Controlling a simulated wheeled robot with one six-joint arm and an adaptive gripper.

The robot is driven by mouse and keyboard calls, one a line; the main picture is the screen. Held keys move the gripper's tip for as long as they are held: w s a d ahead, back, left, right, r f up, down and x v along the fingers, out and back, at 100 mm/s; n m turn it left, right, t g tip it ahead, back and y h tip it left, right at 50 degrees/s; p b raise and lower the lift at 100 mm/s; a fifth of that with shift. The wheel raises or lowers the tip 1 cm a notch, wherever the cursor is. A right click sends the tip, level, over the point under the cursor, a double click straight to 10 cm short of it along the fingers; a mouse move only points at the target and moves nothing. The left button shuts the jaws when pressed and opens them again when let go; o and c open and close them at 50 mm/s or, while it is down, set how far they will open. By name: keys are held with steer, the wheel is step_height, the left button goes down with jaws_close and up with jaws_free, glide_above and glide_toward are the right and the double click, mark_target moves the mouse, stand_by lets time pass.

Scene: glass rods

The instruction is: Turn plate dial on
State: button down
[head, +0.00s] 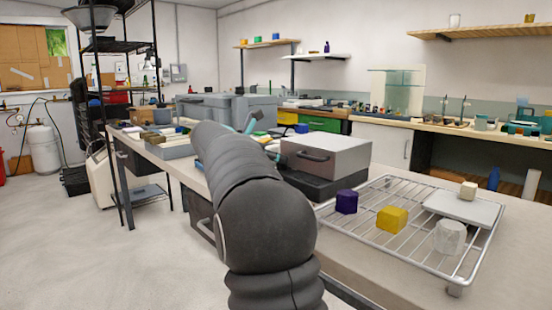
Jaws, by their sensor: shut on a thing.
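No plate dial can be made out in the head view. A grey box-shaped unit (325,152) with a dark handle on its front stands on a black base (335,183) on the bench. A flat pale plate (470,210) lies at the right on the wire rack, with a small cream cube (468,190) on it. My dark arm rises from the bottom centre and reaches away over the bench. It covers part of the bench left of the grey unit.
Large grey bins (235,109) and trays crowd the bench behind my arm.

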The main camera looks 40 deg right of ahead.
steer(key=m+g, duration=0.2)
steer(key=w+m+g, duration=0.1)
steer(key=g, duration=0.1)
steer(key=shift+d+m+g, duration=0.1)
steer(key=shift+m+g, duration=0.2)
steer(key=shift+m, duration=0.1)
steer(key=shift+w+m+g+y, duration=0.1)
steer(key=shift+m+g+y, duration=0.5)
steer(key=shift+m+g, duration=0.45)
steer(key=shift+w+d+m+g+y, duration=0.1)
steer(key=shift+m+g+y, duration=0.3)
steer(key=shift+m+g, duration=0.3)
steer(key=c, duration=0.8)
jaws_free()
steer(key=shift+c, duration=0.2)
steer(key=shift+s+n+t+h, duration=0.2)
steer(key=shift+n+t+h, duration=0.2)
steer(key=shift+n+t, duration=0.45)
